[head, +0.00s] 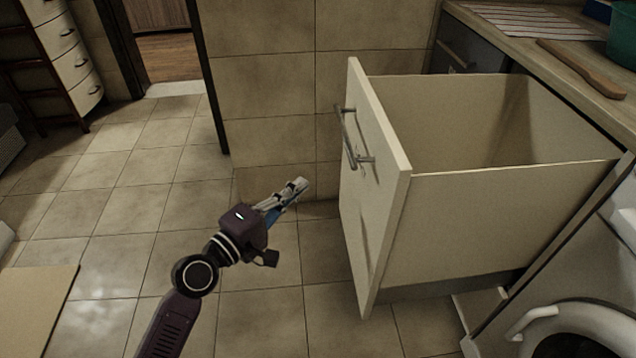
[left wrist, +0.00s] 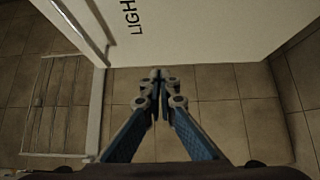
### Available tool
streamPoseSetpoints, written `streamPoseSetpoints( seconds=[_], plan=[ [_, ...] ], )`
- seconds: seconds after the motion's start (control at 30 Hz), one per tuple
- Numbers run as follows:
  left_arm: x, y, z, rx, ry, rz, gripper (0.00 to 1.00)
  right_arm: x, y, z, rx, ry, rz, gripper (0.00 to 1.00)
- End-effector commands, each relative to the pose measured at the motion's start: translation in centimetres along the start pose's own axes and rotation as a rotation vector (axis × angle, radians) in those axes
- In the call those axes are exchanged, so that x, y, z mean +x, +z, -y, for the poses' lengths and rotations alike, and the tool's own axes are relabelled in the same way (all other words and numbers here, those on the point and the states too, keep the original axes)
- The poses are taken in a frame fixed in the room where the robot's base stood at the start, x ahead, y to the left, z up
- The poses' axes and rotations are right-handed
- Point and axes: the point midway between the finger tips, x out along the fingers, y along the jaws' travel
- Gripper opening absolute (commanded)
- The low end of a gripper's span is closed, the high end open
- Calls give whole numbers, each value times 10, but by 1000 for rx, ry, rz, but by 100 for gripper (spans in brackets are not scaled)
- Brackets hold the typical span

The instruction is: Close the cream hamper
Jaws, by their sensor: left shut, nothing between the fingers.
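The cream hamper (head: 500,225) is a deep pull-out bin at the right in the head view. It stands far out from under the counter, with its open top showing an empty-looking inside. Its front panel (head: 375,190) faces left and carries a metal bar handle (head: 352,140). My left gripper (head: 302,186) is shut and empty, to the left of the front panel and apart from it. In the left wrist view the closed fingertips (left wrist: 158,76) appear just below a pale panel with dark letters; I cannot tell whether they touch it. My right gripper is not in view.
A washing machine (head: 570,335) stands at the lower right. A chest of drawers (head: 70,55) and a doorway are at the back left.

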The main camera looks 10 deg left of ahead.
Motion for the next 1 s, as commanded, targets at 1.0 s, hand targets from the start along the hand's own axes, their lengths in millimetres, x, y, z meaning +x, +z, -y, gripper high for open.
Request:
streamPoseSetpoints(
  seconds=[1.0],
  plan=[
    [120, 28, 1, 3, -2, -1, 0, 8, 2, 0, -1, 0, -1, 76]
  ],
)
